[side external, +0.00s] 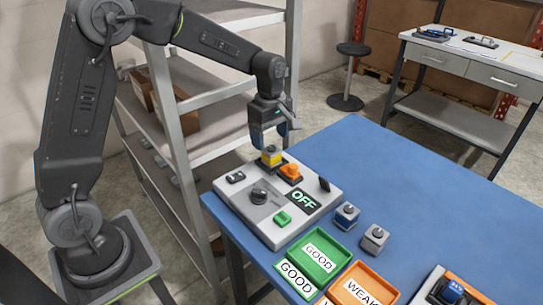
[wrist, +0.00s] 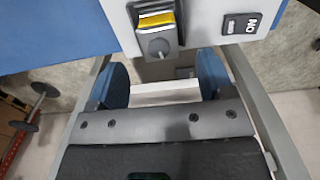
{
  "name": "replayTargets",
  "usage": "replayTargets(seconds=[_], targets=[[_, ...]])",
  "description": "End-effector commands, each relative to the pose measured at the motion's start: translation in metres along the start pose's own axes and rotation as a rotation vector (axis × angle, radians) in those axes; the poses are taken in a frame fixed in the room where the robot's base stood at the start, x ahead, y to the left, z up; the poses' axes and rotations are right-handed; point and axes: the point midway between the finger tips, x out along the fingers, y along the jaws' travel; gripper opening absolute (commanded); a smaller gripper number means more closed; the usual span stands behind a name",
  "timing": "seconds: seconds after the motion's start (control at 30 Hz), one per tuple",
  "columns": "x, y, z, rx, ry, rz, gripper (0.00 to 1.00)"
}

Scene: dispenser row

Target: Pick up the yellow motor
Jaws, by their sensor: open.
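The yellow motor (side external: 271,156) sits upright at the back edge of the grey test box (side external: 235,208), beside an orange part (side external: 290,171). In the wrist view the motor (wrist: 155,22) shows a yellow band and a grey top with a round knob, at the upper middle. My gripper (side external: 267,137) is just above the motor in the side view. In the wrist view my gripper (wrist: 162,64) is open, with its blue fingers apart and the motor ahead of the gap. I cannot tell whether a finger touches it.
The box has a dark knob, a green button and an OFF display (side external: 303,202). Two blue-grey motors (side external: 346,215) (side external: 374,239) stand to its right on the blue table (side external: 400,165). A green GOOD tray (side external: 345,262) and an orange WEAK tray (side external: 338,292) lie in front. A shelf rack stands behind.

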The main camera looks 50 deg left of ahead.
Motion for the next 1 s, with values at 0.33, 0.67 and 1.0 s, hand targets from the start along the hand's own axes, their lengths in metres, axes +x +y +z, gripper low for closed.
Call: replayTargets(seconds=[0.33,0.67,1.0], targets=[[0.044,0.000,0.005,0.000,0.000,-0.003,0.74],[0.052,0.000,0.004,0.000,0.000,0.000,0.74],[0.052,0.000,0.004,0.001,0.000,0.000,0.43]])
